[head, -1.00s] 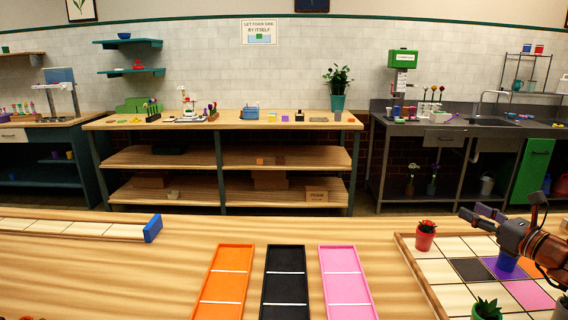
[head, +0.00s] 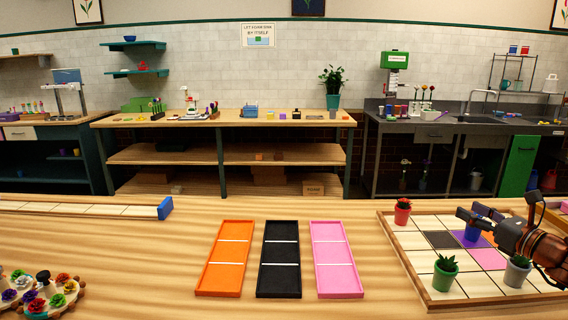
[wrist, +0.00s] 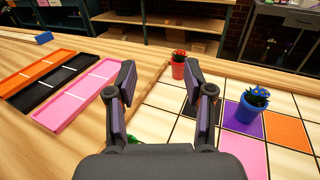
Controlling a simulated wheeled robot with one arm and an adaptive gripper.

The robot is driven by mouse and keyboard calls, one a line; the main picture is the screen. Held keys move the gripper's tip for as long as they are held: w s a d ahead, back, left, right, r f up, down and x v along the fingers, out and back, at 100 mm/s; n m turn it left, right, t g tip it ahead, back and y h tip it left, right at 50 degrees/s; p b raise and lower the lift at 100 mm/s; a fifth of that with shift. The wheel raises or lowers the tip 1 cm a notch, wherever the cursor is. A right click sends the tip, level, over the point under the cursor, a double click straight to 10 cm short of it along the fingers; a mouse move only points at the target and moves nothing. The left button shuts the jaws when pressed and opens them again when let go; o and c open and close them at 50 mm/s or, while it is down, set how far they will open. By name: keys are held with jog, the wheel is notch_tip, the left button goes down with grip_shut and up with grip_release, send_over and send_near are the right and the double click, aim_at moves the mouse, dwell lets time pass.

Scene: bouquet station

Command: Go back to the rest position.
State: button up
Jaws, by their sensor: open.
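My gripper (wrist: 160,85) is open and empty in the wrist view, its two fingers spread above the left part of the tiled board. In the head view my gripper (head: 466,215) is at the right, over the board (head: 408,262). A red pot with a red-topped plant (head: 403,211) stands at the board's far left corner. A blue pot (head: 472,233) stands on the purple tile; in the wrist view the blue pot (wrist: 247,110) holds blue flowers. A green pot (head: 445,275) and a grey pot (head: 517,272) with succulents stand nearer the front.
Orange (head: 224,270), black (head: 280,275) and pink (head: 337,270) trays lie empty at mid-table. A round stand with several colourful flowers (head: 42,295) is at the front left. A long tiled strip (head: 80,208) with a blue end lies at the back left. Bare wood lies between.

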jog(key=a+n+g+y, duration=0.55)
jog(key=a+n, duration=0.35)
jog(key=a, duration=1.1)
jog(key=s+a+f+n+g+h, duration=0.1)
jog(key=s+a+f+n+g, duration=0.3)
jog(key=a, duration=0.4)
jog(key=s+a+f+n+g, duration=0.2)
jog(key=s+a+n+g, duration=0.1)
jog(key=s+a+n, duration=0.5)
jog(key=s+a+f+n+g+h, duration=0.4)
jog(key=s+f, duration=0.2)
jog(key=s, duration=0.4)
jog(key=s+d+f+n+g+h, duration=0.1)
jog(key=s+d+f+n+h, duration=0.25)
jog(key=s, duration=0.35)
jog(key=s+d+f+n+g+h, duration=0.25)
jog(key=s+d+n, duration=0.2)
jog(key=s, duration=0.25)
jog(key=w+f+b+x, duration=0.1)
jog(key=w+b+x, duration=0.1)
jog(key=b+x, duration=0.85)
notch_tip(320, 180, up, 22)
jog(key=t+p, duration=0.1)
jog(key=p, duration=1.9)
jog(key=shift+w+d+m, duration=0.25)
jog(key=shift+d+m, duration=0.15)
jog(key=shift+d, duration=0.05)
